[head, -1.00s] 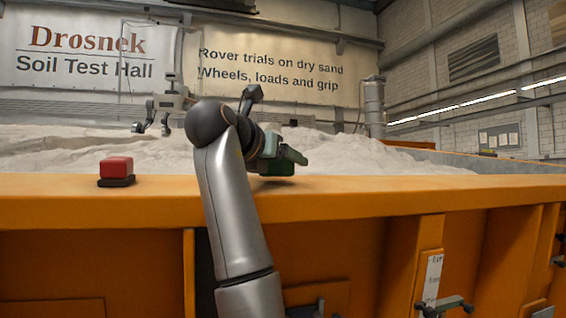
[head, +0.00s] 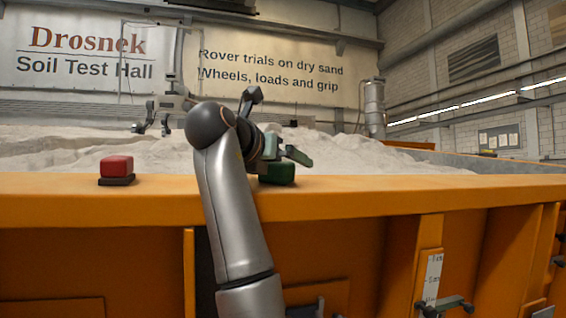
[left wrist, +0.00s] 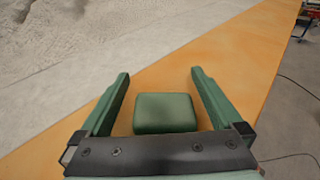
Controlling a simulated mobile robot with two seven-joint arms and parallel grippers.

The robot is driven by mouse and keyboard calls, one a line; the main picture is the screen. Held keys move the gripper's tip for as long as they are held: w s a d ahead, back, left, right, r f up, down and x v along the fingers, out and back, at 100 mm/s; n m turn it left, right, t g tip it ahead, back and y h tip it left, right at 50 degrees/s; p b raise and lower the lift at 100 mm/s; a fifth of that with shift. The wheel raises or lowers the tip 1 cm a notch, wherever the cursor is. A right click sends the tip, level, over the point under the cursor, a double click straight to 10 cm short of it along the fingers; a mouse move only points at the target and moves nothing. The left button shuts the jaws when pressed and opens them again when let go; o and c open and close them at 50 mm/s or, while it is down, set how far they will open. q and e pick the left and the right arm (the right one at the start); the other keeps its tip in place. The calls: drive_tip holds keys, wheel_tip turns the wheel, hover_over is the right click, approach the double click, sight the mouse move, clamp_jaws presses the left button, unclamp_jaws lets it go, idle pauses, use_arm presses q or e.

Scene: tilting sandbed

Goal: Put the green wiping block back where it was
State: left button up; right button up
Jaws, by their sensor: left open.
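The green wiping block (head: 277,172) rests flat on the orange ledge (head: 400,190) of the sandbed, partly hidden behind my left arm. My left gripper (head: 284,153) is at the block, with its green fingers open. In the left wrist view the block (left wrist: 165,113) lies between the two spread fingers of the left gripper (left wrist: 161,73), with a gap on each side. My right gripper is not seen.
A red block on a dark base (head: 117,170) stands on the ledge to the left. Pale sand (head: 60,148) fills the bed behind. A grey jointed device (head: 163,108) stands over the sand. The ledge right of the green block is clear.

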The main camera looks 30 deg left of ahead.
use_arm(q)
drive_tip(key=s+b, duration=0.1)
drive_tip(key=s, duration=0.2)
drive_tip(key=s+r+b, duration=0.1)
drive_tip(key=s, duration=0.3)
drive_tip(key=s+d+r+b, duration=0.1)
drive_tip(key=s, duration=0.3)
drive_tip(key=shift+r, duration=0.1)
drive_tip(key=shift+s, duration=0.4)
